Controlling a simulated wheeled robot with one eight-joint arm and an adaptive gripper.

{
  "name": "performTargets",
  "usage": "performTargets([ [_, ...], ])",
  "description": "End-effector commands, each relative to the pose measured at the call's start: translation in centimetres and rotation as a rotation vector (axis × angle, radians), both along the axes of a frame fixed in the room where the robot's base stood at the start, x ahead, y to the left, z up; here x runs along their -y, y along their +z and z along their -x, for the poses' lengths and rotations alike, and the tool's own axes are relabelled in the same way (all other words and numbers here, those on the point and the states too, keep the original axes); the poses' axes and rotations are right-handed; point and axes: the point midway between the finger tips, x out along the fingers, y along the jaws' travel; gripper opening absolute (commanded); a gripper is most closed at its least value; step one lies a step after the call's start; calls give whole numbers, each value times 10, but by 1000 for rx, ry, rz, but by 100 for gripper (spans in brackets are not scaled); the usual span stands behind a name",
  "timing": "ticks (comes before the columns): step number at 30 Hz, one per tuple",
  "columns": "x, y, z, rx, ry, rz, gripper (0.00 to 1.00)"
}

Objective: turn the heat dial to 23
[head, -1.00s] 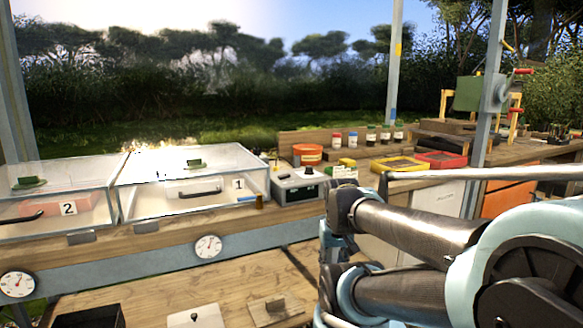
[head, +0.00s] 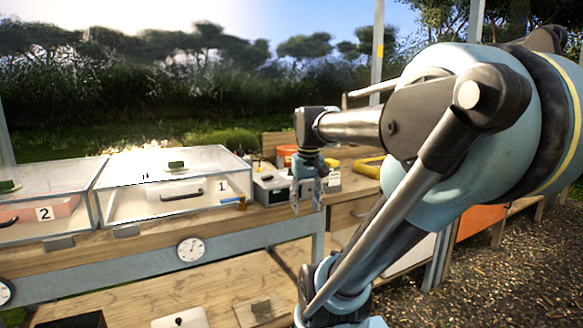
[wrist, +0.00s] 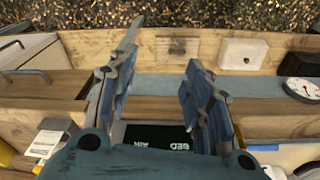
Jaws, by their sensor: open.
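A grey control box (head: 268,187) stands on the bench to the right of the clear case marked 1. Its dark panel (wrist: 160,135), with partly hidden light lettering, shows below and between my fingers in the wrist view. I cannot make out the heat dial or its setting; my gripper covers part of the box. My gripper (head: 307,203) is open and empty, pointing down at the front right of the box in the head view. Its two blue fingers (wrist: 157,75) are apart in the wrist view. I cannot tell whether they touch anything.
Clear case 1 (head: 115,207) and clear case 2 (head: 85,215) stand left of the box. A round white gauge (head: 190,249) is on the front rail. A yellow handle-like object (head: 368,167) is to the right. A lower wooden shelf (head: 130,287) runs below.

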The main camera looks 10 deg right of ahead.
Motion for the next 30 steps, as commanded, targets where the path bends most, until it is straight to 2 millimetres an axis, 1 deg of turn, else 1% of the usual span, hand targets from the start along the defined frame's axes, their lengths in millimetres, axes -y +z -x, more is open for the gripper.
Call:
performTargets([
  [1, 0, 19, -16, -7, 6, 0, 46],
  [6, 0, 74, -65, -34, 28, 3, 46],
  [12, 0, 131, -123, -65, 53, 5, 46],
  [18, 0, 178, -180, -96, 79, 5, 46],
  [21, 0, 196, -205, -108, 91, 6, 46],
  [24, 0, 209, -225, -120, 100, 6, 46],
  [27, 0, 218, -238, -128, 106, 5, 46],
  [30, 0, 222, -245, -132, 110, 6, 46],
])
